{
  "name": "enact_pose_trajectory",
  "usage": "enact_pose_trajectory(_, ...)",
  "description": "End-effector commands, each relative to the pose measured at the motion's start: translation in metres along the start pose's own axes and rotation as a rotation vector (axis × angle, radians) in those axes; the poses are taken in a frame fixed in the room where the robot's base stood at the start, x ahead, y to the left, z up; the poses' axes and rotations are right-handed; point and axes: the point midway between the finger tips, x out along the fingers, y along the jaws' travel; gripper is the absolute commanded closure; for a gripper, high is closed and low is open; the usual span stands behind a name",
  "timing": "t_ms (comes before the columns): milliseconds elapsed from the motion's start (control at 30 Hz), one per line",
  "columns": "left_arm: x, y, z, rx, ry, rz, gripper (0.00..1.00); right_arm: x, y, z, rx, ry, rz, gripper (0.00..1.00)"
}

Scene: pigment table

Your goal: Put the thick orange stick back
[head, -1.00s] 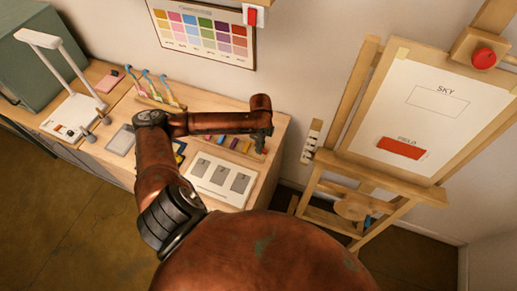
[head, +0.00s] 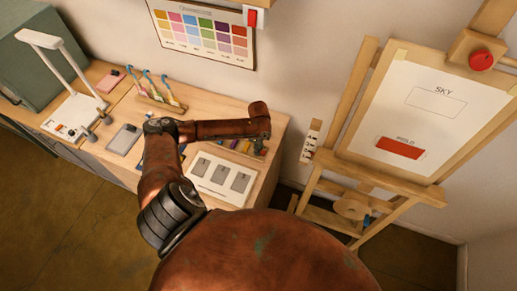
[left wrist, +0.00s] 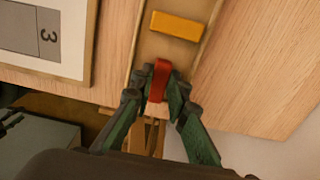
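In the left wrist view, my left gripper (left wrist: 160,88) has its two green-grey fingers close on both sides of a short red-orange stick (left wrist: 160,78), which looks pinched between them. It reads more red than orange. It is over the near end of a narrow wooden tray (left wrist: 140,45); whether it touches the tray floor I cannot tell. A thick yellow-orange stick (left wrist: 175,25) lies crosswise in that tray, ahead of the fingertips and apart from them. In the head view, my left gripper (head: 261,147) is over the right end of the table, largely hidden by my arm. My right gripper is not in view.
A white board with grey numbered panels (head: 222,180) lies in front of the tray. A rack with several brushes (head: 160,97) and a grey pad (head: 124,139) are farther left. An easel (head: 358,90) stands right of the table (head: 268,185), beyond a gap.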

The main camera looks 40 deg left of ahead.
Motion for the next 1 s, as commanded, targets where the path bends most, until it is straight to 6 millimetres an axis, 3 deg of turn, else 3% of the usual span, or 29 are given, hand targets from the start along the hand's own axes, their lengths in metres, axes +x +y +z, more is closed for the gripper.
enact_pose_trajectory(200,0.000,0.000,0.000,0.000,0.000,0.001,0.69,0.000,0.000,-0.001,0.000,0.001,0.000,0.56)
enact_pose_trajectory(567,-0.005,0.000,0.000,0.000,0.000,0.000,0.69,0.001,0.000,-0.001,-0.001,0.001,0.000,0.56)
enact_pose_trajectory(667,-0.017,-0.001,0.001,0.000,-0.001,-0.003,0.69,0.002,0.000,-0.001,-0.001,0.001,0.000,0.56)
enact_pose_trajectory(1000,-0.086,-0.001,0.001,0.000,0.000,-0.003,0.69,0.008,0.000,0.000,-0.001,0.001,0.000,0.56)
